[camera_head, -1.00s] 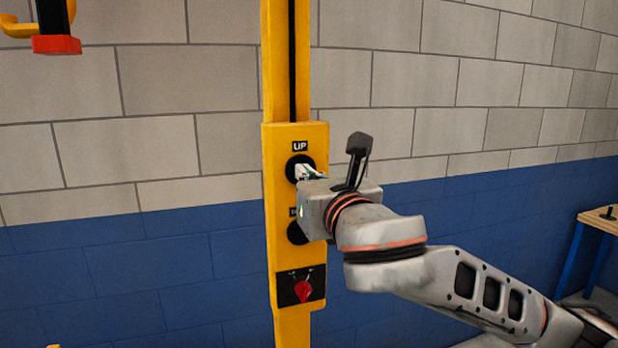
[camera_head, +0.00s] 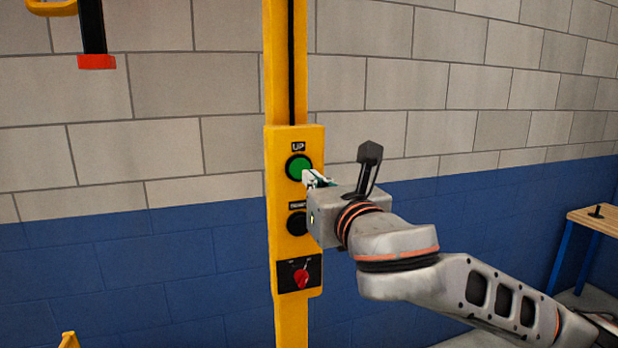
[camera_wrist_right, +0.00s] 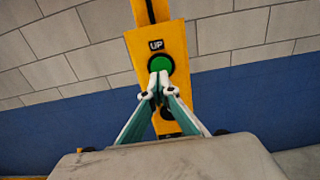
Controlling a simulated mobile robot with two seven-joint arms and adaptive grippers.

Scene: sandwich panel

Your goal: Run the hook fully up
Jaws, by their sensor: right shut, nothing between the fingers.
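The yellow control box (camera_head: 283,260) is on a yellow post. Its green UP button (camera_head: 299,167) is in full view in the head view and stands above a black lower button (camera_head: 296,223). My right gripper (camera_head: 312,179) is shut and empty, its tips just right of and below the green button. In the right wrist view, the closed fingertips (camera_wrist_right: 159,80) overlap the lower part of the green button (camera_wrist_right: 163,62); whether they touch it cannot be told. A yellow piece (camera_head: 50,8), possibly the hook, is cut off at the top left. My left gripper is out of view.
A red-ended black bar (camera_head: 96,62) hangs at the upper left. A red rotary switch (camera_head: 301,278) is low on the box. A wooden-topped table (camera_head: 596,219) stands at the far right. A yellow tip (camera_head: 69,340) shows at the lower left edge.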

